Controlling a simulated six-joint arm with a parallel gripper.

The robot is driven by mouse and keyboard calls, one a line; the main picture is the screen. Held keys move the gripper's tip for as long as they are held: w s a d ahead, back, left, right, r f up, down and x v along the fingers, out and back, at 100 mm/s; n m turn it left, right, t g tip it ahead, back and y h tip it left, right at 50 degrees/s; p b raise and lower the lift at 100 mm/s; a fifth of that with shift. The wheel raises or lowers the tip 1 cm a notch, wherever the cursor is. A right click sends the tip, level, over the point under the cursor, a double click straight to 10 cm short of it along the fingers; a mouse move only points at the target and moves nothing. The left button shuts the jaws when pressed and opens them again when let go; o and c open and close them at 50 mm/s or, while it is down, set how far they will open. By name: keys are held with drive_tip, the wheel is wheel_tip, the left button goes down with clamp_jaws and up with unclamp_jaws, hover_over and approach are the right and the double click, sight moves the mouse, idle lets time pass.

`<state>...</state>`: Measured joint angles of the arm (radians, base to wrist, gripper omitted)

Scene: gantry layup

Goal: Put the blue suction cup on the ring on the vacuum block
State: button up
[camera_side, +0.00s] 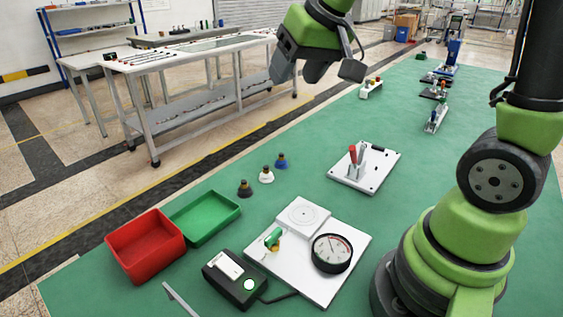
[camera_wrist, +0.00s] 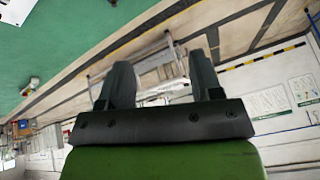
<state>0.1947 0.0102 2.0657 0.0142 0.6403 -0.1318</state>
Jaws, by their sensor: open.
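The blue suction cup (camera_side: 281,162) stands on the green table, at the far right end of a short row of cups. The vacuum block (camera_side: 302,215) is a white square block with a ring marked on its top, and the ring is bare. It sits on a white plate in front of the cups. My gripper is high above the table at the top of the side view, well away from the cup and the block. The wrist view shows its two fingers (camera_wrist: 162,78) apart with nothing between them. The cup and block are not in the wrist view.
A white cup (camera_side: 266,175) and a dark cup (camera_side: 245,188) stand beside the blue one. A gauge (camera_side: 332,253) and green-handled valve (camera_side: 273,239) share the white plate. Nearby are a red bin (camera_side: 146,246), a green tray (camera_side: 205,219), a black box (camera_side: 234,280) and a tool plate (camera_side: 363,169).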

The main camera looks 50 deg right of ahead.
drive_tip(key=w+d+f+g, duration=0.1)
drive_tip(key=w+d+f, duration=0.6)
drive_tip(key=f, duration=0.2)
drive_tip(key=h, duration=0.1)
approach(281, 154)
drive_tip(key=shift+g, duration=0.4)
drive_tip(key=x, duration=0.4)
drive_tip(key=shift+w+d+r, duration=0.1)
drive_tip(key=shift+w+d, duration=0.1)
drive_tip(key=shift+d, duration=0.05)
drive_tip(key=shift+x, duration=3.1)
drive_tip(key=shift+w+a+r, duration=0.1)
drive_tip(key=shift+w+a, duration=0.05)
drive_tip(key=shift+w, duration=0.05)
drive_tip(key=c, duration=1)
